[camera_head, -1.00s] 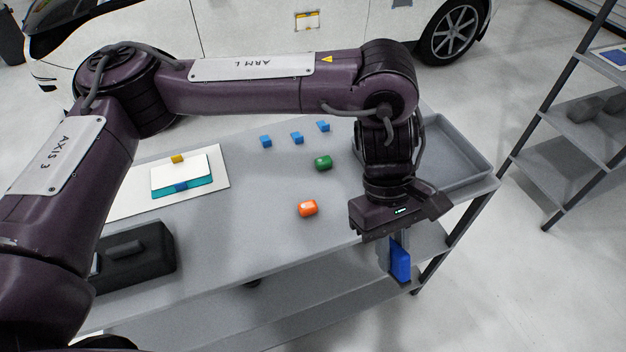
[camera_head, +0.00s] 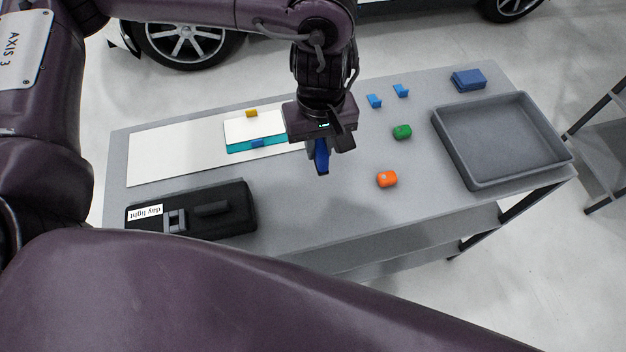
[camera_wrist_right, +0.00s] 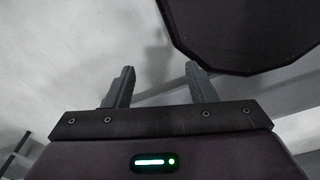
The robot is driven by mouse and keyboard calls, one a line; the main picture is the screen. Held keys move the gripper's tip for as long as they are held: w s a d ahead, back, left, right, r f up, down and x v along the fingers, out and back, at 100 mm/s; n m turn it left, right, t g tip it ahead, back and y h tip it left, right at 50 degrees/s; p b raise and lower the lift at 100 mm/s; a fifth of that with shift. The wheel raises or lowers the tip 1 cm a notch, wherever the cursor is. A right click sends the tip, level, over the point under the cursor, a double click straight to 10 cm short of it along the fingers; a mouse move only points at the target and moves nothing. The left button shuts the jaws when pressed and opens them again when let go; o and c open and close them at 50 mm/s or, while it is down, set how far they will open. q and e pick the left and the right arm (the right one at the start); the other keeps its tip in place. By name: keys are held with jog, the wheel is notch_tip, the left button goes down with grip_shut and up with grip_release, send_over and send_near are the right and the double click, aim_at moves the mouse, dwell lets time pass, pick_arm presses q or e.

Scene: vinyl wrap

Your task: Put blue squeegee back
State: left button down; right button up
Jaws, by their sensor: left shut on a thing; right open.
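The blue squeegee (camera_head: 321,157) is in the jaws of my left gripper (camera_head: 321,150) in the head view. The gripper points down over the table, between the white and teal stack and the orange object. Its body hides the top of the squeegee. I cannot tell how far the squeegee is above the table. My right gripper (camera_wrist_right: 160,90) shows in the right wrist view, open and empty, with its two fingers apart over a pale floor.
A grey tray (camera_head: 460,148) stands at the table's right end, with a blue block (camera_head: 468,80) behind it. A green object (camera_head: 402,132), an orange object (camera_head: 387,179) and small blue pieces (camera_head: 374,101) lie mid-table. A black case (camera_head: 222,211), labelled "day light", lies at front left.

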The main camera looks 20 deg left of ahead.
pick_arm(q)
notch_tip(320, 180, down, 4)
jog(key=shift+f, duration=0.25)
jog(key=f, duration=0.6)
jog(key=shift+a+f, duration=0.35)
jog(key=shift+d+f, duration=0.1)
jog(key=shift+f, duration=0.65)
notch_tip(320, 180, down, 2)
jog(key=shift+w+f, duration=0.1)
jog(key=shift+f, duration=0.3)
jog(key=c, duration=1.3)
grip_release()
pick_arm(e)
jog(key=shift+r, duration=0.35)
pick_arm(q)
jog(key=shift+r, duration=0.1)
pick_arm(e)
jog(key=shift+a, duration=0.15)
